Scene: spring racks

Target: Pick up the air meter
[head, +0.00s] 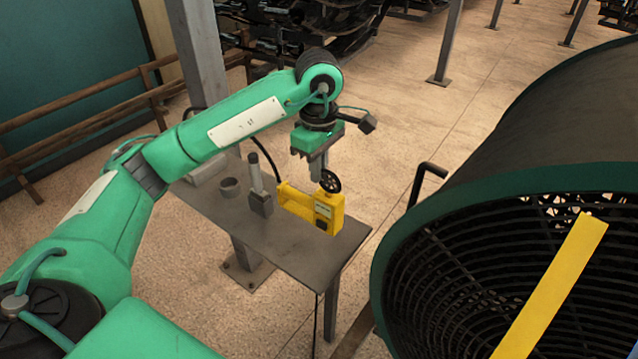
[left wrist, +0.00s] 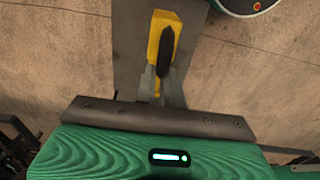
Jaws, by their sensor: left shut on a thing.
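The air meter is a yellow tool (head: 327,212) with a round black dial on top, at the right part of the small grey table. It also shows in the left wrist view (left wrist: 159,30), at the far end of the fingers. My left gripper (head: 318,178) comes down on it from above and is shut on it near the dial. Its fingertips also show in the left wrist view (left wrist: 158,88), partly blurred against the yellow body. I cannot tell whether the meter's base touches the table. My right gripper is not in view.
A large dark drum fan (head: 500,225) with a yellow strip stands close on the right. A post rises behind the table.

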